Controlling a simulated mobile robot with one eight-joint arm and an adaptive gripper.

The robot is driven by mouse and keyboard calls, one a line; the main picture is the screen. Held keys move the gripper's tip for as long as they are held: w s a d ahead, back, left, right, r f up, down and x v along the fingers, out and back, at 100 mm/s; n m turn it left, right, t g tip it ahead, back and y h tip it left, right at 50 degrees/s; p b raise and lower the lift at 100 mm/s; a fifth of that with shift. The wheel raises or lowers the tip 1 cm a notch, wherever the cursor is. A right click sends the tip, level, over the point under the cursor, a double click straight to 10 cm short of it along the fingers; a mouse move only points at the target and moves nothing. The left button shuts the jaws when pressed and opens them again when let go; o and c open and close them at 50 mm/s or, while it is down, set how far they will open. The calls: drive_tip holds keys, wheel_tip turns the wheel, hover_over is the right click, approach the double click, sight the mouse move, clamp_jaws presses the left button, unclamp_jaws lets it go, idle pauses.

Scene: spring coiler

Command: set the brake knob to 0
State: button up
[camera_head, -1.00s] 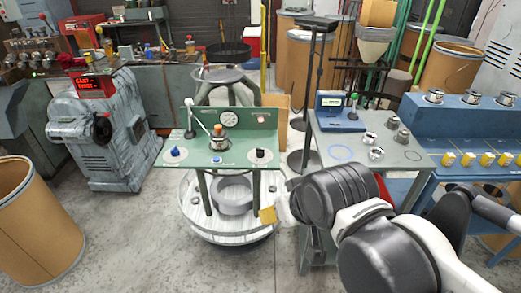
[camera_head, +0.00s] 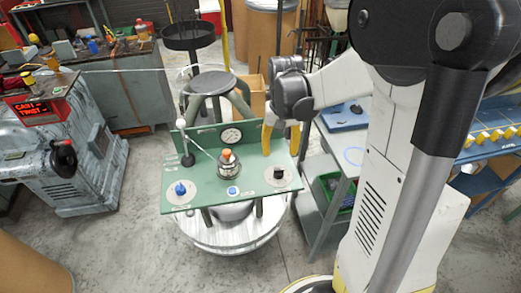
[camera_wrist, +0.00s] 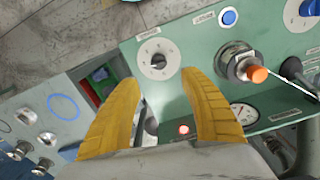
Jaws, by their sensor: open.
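A green control panel (camera_head: 205,202) carries two dial knobs. A black knob (camera_head: 278,174) sits on a pale dial at the right, and a blue knob (camera_head: 181,189) on a pale dial at the left. I cannot read which label says brake. My gripper (camera_head: 280,141) is open and empty above the panel's right side, behind the black knob in the head view. In the wrist view, my yellow fingers (camera_wrist: 160,84) point toward the black knob (camera_wrist: 158,60), which lies just beyond the fingertips, apart from them. Its scale numbers are too small to read.
An orange-topped metal fixture (camera_head: 228,162), a small blue button (camera_head: 233,190), a gauge (camera_head: 232,135) and a lever (camera_head: 187,158) stand on the panel. A red lamp (camera_wrist: 183,129) lies near the fingers. A grey table (camera_head: 340,165) stands close at the right.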

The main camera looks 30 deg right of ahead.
sight(279, 169)
wheel_tip(279, 169, down, 10)
drive_tip(key=b, duration=0.4)
drive_tip(key=shift+s+f, duration=0.15)
clamp_jaws()
